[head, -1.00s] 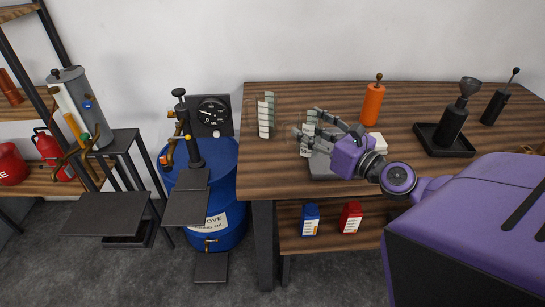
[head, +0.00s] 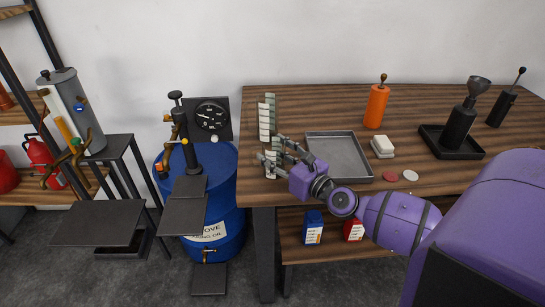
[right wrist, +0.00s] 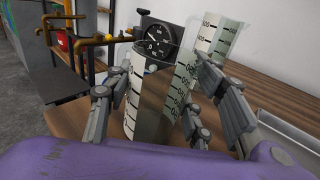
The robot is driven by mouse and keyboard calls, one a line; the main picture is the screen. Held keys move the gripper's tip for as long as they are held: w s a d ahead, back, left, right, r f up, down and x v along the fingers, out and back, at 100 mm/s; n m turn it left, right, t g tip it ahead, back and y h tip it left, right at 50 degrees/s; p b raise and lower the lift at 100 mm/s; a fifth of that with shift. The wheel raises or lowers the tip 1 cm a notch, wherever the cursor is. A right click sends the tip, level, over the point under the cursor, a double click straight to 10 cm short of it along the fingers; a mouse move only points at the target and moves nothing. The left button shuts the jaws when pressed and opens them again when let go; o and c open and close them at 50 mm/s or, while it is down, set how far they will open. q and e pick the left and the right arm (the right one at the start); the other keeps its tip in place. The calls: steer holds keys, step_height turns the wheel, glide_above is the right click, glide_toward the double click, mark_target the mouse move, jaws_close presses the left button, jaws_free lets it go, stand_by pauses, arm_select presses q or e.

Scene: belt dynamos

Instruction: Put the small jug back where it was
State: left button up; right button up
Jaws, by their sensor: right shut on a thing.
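The small jug (head: 270,165) is clear with a pale printed scale. It is between the fingers of my right gripper (head: 278,156), near the left front corner of the wooden workbench (head: 225,0) in the head view. In the right wrist view the small jug (right wrist: 146,100) stands upright between the fingers (right wrist: 160,98), which are shut on it. I cannot tell whether its base touches the bench top. A second, similar clear jug (head: 267,118) stands just behind it; it also shows in the right wrist view (right wrist: 220,38). My left gripper is not in view.
An empty grey tray (head: 340,152) lies right of the jugs. A white block (head: 382,147), red disc (head: 390,177), pale disc (head: 410,175) and orange bottle (head: 376,106) are around it. A blue drum (head: 228,170) stands left of the bench.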

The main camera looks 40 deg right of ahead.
steer(key=shift+r, duration=0.15)
steer(key=shift+f, duration=0.25)
steer(key=o, duration=1.4)
steer(key=shift+r, duration=0.15)
